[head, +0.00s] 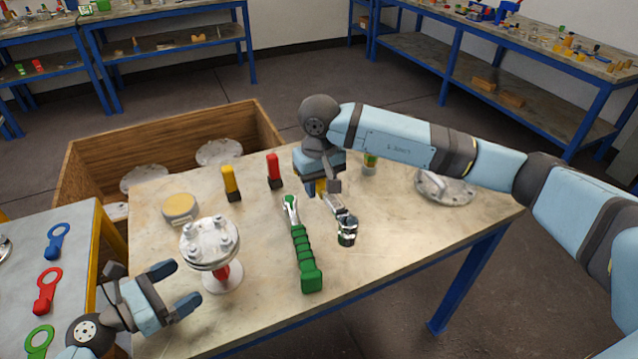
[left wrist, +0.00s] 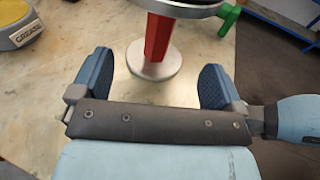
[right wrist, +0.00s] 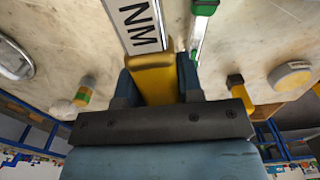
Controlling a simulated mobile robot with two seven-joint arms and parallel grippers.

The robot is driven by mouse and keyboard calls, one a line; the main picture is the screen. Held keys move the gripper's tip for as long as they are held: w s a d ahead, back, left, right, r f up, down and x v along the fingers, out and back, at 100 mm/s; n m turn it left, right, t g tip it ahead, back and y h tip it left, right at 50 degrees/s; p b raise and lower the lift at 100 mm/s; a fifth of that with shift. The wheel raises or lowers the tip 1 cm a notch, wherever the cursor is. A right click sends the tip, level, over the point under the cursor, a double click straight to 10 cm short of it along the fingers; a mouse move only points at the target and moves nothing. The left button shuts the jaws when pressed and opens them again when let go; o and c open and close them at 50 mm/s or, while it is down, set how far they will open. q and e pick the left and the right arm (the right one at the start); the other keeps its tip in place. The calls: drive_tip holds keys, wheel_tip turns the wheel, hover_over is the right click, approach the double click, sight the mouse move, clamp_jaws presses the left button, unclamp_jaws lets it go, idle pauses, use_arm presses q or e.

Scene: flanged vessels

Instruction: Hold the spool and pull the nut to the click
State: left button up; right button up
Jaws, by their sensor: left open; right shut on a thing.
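The spool stands upright on the table, with a grey bolted top flange (head: 209,243), a red body (left wrist: 158,38) and a round grey foot (left wrist: 155,66). Several bolts with nuts stand on the top flange; I cannot tell which nut is meant. My left gripper (head: 180,286) is open beside the spool. In the left wrist view its fingers point toward the red body, apart from it. My right gripper (right wrist: 154,78) is shut on the yellow handle (right wrist: 153,80) of a tool with a white lettered label (right wrist: 142,25). The tool's metal head (head: 348,231) hangs over the table, right of the spool.
A green-handled wrench (head: 306,255) lies between the spool and the held tool. A grease tin (head: 180,208), a yellow-handled tool (head: 230,183) and a red-handled tool (head: 274,171) stand behind. A metal flange (head: 445,188) lies right. A wooden crate (head: 240,119) stands beyond the table.

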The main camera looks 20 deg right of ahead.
use_arm(q)
drive_tip(key=shift+x, duration=3.8)
drive_tip(key=c, duration=1.4)
